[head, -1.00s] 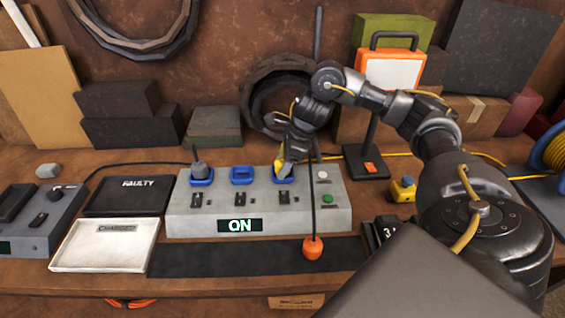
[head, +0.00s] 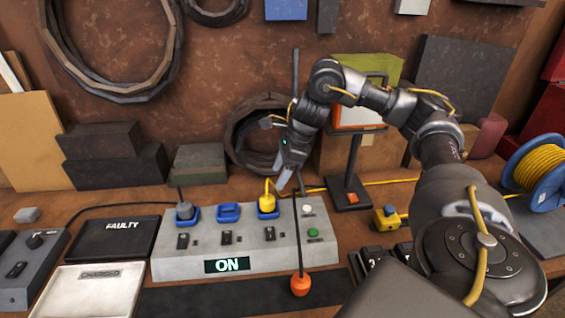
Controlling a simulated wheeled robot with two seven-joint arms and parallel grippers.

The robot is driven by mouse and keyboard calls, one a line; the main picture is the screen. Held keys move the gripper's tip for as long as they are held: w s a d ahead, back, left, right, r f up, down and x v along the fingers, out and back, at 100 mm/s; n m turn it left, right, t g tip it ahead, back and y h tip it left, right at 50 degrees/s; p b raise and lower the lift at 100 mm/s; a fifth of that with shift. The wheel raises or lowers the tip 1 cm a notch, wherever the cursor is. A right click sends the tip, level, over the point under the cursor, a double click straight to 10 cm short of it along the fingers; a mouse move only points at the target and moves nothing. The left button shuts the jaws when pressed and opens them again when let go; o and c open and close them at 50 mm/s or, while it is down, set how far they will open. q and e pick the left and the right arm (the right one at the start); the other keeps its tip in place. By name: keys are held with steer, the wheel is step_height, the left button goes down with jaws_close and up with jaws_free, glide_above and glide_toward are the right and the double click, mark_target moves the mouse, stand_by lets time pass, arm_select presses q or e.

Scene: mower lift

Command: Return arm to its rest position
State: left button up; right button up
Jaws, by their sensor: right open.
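My right arm comes in from the right and bends over the bench. Its gripper (head: 284,184) is open and empty, pointing down just above and right of the yellow plug. The yellow plug (head: 267,197) stands in the right blue socket of the grey control box (head: 190,262). A grey plug (head: 185,211) sits in the left blue socket. The middle blue socket (head: 229,213) holds no plug. The box's display (head: 227,265) reads ON. My left gripper is not in view.
The black FAULTY tray (head: 115,252) and white CHARGED tray (head: 85,300) lie left. A dark stand (head: 349,194), yellow button box (head: 386,218) and blue cable reel (head: 545,160) are at right.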

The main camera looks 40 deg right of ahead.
steer(key=shift+v, duration=0.95)
